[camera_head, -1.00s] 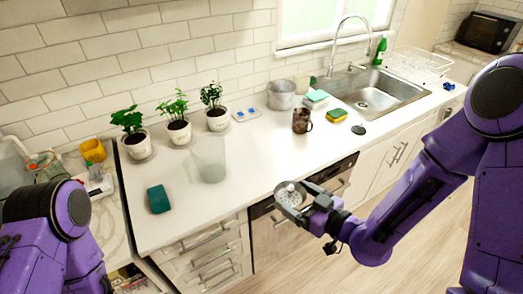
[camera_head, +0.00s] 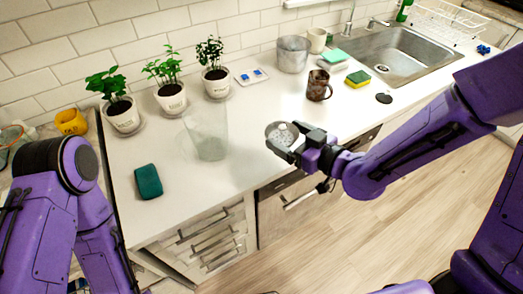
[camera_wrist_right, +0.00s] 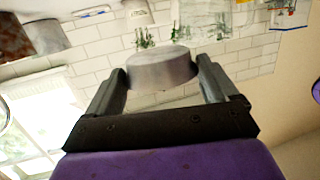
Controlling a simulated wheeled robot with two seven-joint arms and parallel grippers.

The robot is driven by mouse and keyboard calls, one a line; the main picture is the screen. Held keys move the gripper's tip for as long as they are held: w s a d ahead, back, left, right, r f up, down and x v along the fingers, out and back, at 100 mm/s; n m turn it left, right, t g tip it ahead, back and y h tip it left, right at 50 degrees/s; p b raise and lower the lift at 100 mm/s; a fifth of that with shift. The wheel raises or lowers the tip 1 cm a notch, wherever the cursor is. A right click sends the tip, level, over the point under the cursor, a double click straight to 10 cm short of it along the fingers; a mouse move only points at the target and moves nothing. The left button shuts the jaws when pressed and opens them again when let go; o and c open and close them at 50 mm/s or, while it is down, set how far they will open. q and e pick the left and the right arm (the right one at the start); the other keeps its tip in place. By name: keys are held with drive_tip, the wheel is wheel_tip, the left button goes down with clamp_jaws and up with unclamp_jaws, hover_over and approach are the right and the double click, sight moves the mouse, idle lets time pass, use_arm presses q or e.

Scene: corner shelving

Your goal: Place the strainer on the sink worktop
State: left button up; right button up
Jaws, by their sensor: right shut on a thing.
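The strainer (camera_head: 281,135) is a small round grey metal piece with a perforated face in the head view. My right gripper (camera_head: 286,147) is shut on it. In the right wrist view, the strainer (camera_wrist_right: 162,70) sits between the two fingers of the right gripper (camera_wrist_right: 162,82), seen from its side. In the head view it appears over the front part of the white sink worktop (camera_head: 245,178); its exact height is hard to tell. The sink (camera_head: 398,55) is at the back right. My left arm shows at the left, but its gripper is out of view.
A clear glass (camera_head: 207,135) stands left of the strainer, with a green sponge (camera_head: 148,181) further left. A brown mug (camera_head: 318,86), a yellow-green sponge (camera_head: 357,79) and a dark disc (camera_head: 384,98) lie behind right. Potted plants line the wall. The worktop's middle is bare.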

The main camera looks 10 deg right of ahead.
drive_tip(key=shift+w+a+f+b, duration=0.25)
drive_tip(key=shift+w+f+b, duration=0.4)
drive_tip(key=shift+b, duration=0.55)
drive_tip(key=p+x, duration=0.1)
drive_tip(key=x, duration=0.2)
drive_tip(key=shift+w+a+f+p, duration=0.15)
drive_tip(key=shift+w+a+p, duration=0.1)
drive_tip(key=shift+a+p, duration=0.05)
hover_over(259, 150)
wheel_tip(259, 150, down, 6)
drive_tip(key=shift+f+p, duration=0.1)
drive_tip(key=shift+p, duration=0.35)
wheel_tip(259, 150, down, 3)
drive_tip(key=shift+r, duration=0.1)
drive_tip(key=shift+f, duration=0.45)
drive_tip(key=o, duration=0.8)
drive_tip(key=shift+r, duration=0.45)
use_arm(q)
drive_tip(key=shift+w+f+b, duration=0.1)
drive_tip(key=shift+f+b, duration=1.3)
drive_tip(key=shift+f, duration=0.6)
use_arm(e)
drive_tip(key=v, duration=1.2)
drive_tip(key=shift+f, duration=0.15)
